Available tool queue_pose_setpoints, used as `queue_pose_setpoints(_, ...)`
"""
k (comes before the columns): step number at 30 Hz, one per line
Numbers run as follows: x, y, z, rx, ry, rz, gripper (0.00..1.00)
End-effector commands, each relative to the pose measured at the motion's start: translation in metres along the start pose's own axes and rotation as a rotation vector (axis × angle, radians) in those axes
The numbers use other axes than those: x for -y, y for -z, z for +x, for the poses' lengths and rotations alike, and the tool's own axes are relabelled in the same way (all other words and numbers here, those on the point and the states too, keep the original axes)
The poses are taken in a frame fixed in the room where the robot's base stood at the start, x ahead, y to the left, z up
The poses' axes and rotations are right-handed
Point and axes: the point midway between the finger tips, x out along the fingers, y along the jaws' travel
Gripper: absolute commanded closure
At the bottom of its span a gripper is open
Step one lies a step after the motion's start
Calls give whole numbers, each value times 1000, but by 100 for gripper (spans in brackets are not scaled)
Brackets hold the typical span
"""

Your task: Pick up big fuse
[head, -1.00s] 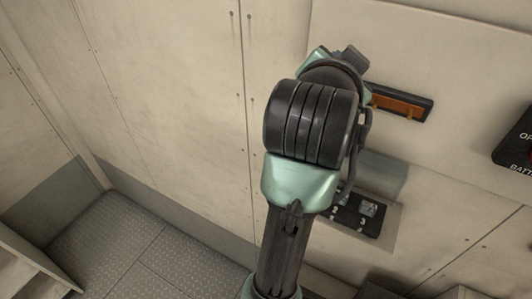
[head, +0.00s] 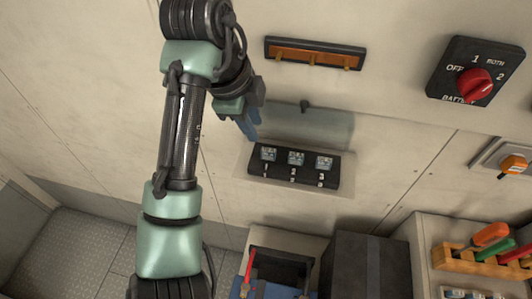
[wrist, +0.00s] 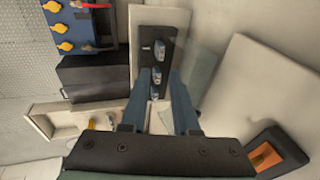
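A black fuse block (head: 293,170) is mounted on the pale wall below an orange-lined holder. It carries three clear-bodied fuses in a row: left (head: 268,154), middle (head: 296,158) and right (head: 325,163). They look alike in size, so I cannot tell which is the big fuse. A see-through cover (head: 325,125) stands raised above the block. My gripper (head: 250,132) is just above and left of the block's left end. In the wrist view my gripper (wrist: 160,73) has its two blue fingers apart, with nothing held; the fuse block (wrist: 148,62) shows beyond and between them.
The orange-lined holder (head: 314,54) and a red battery switch (head: 475,82) are on the wall above and right. Floor at left is clear.

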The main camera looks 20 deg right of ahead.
Motion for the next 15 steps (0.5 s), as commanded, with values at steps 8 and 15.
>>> queue_pose_setpoints(8, 0, 1, 50, -3, -2, -5, 71)
queue_pose_setpoints(15, 0, 1, 68, -1, 1, -5, 71)
